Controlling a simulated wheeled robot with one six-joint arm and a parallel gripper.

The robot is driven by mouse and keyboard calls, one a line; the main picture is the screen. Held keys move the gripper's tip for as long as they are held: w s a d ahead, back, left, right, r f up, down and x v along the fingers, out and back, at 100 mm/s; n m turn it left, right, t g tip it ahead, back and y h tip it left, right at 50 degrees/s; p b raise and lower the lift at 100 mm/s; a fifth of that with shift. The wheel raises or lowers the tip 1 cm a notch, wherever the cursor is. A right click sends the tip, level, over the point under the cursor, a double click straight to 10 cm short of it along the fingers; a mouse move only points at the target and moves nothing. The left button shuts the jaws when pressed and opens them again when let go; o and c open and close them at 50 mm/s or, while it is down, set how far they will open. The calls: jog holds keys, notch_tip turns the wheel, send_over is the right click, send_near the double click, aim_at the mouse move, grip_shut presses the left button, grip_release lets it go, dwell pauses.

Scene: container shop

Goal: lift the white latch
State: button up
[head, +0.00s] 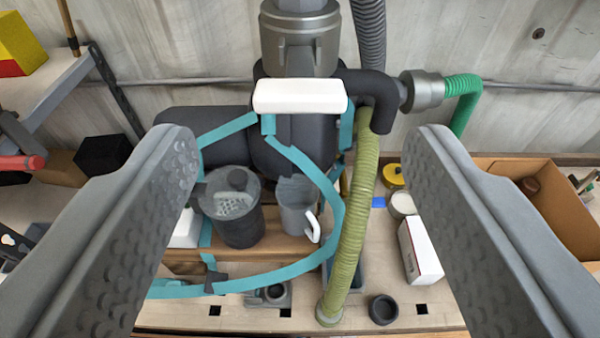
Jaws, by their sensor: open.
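A white block-shaped piece, which looks like the white latch (300,96), sits across the front of a dark vessel, just below a grey metal collar (300,40). Teal straps (232,128) run down from both its ends. My gripper (303,143) is open, with one finger at the left and one at the right of the view. The latch lies between the fingertips in the picture, slightly above their line. Nothing is between the fingers in contact with them. How far the latch is from the fingertips, I cannot tell.
A green ribbed hose (352,225) hangs right of the latch. Below stand a dark cup (235,215) and a grey cup (295,205) with a white handle. A white box (420,250) and a cardboard box (545,200) are at the right. A shelf (45,85) is at the upper left.

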jog(key=v, duration=0.7)
jog(key=shift+s, duration=0.35)
